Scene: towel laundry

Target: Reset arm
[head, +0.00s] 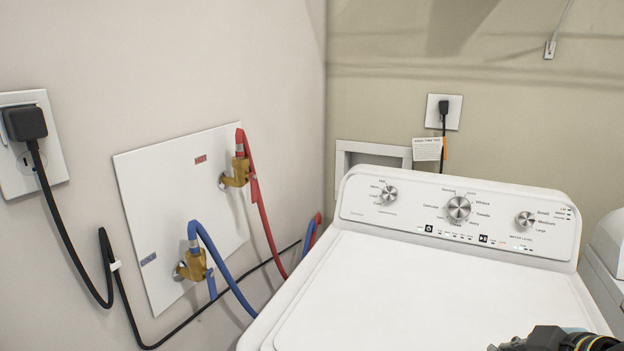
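The white washing machine (420,290) fills the lower right of the head view, with its lid shut. Its control panel (458,215) has three knobs and a row of lit marks. A dark part of my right arm with its gripper (503,345) shows at the bottom right edge, over the front of the lid. My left gripper is not in view. No towel is in view.
A wall plate with a red hose (262,215) and a blue hose (226,275) is left of the washer. A black cord (65,235) hangs from the left outlet (45,140). Another white machine (609,255) stands at the right edge. The visible lid is otherwise clear.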

